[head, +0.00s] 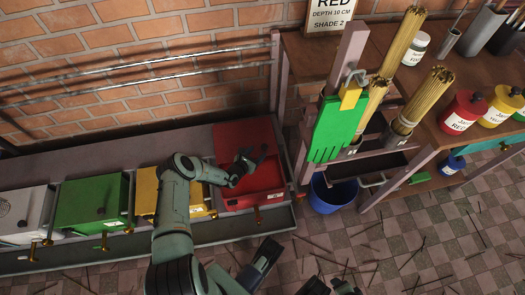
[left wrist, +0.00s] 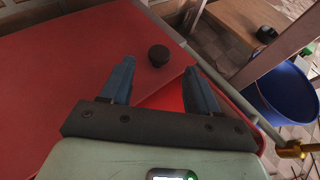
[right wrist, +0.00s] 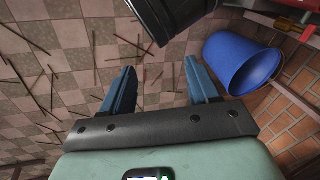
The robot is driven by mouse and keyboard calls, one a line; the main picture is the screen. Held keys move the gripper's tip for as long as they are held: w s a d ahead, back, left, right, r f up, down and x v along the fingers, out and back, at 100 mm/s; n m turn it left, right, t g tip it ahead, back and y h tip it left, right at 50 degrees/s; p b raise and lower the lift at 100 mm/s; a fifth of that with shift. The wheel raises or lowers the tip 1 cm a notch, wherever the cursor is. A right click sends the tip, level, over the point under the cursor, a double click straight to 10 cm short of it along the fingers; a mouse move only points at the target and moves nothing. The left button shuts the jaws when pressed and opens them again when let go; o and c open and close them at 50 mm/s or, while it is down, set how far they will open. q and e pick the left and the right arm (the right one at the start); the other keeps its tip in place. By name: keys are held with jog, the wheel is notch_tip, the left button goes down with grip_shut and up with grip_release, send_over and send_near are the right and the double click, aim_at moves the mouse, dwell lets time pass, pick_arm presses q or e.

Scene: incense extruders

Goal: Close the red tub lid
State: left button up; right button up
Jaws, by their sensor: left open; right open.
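The red tub (head: 268,182) stands at the right end of the row of tubs. Its red lid (head: 232,130) is raised and tilted back toward the brick wall, so part of the red inside shows. My left gripper (head: 251,160) is open over the tub, in front of the lid. In the left wrist view the lid (left wrist: 60,75) fills the left side, and its black knob (left wrist: 158,56) appears between the open fingertips (left wrist: 160,70); whether they touch it I cannot tell. My right gripper (right wrist: 164,82) is open and empty above the tiled floor.
Yellow (head: 146,190), green (head: 92,202) and white (head: 22,210) tubs stand left of the red one, lids down. A blue bucket (head: 335,196) stands on the floor to the right, beside a wooden bench with incense bundles (head: 428,95) and jars. Thin sticks litter the floor.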

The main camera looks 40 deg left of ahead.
aim_at(264, 147)
pick_arm(q)
jog(key=b+x, duration=0.1)
jog(key=x, duration=0.2)
jog(key=shift+f, duration=0.25)
jog(key=shift+w+f+b, duration=0.1)
jog(key=shift+w+b, duration=0.25)
jog(key=shift+w, duration=0.1)
jog(key=shift+w+a, duration=0.1)
jog(key=shift+w, duration=0.3)
pick_arm(e)
jog(key=f, duration=0.1)
jog(key=d+f, duration=0.1)
jog(key=f, duration=0.1)
jog(key=shift+d+f, duration=0.3)
jog(key=shift+f, duration=0.05)
pick_arm(q)
grip_shut()
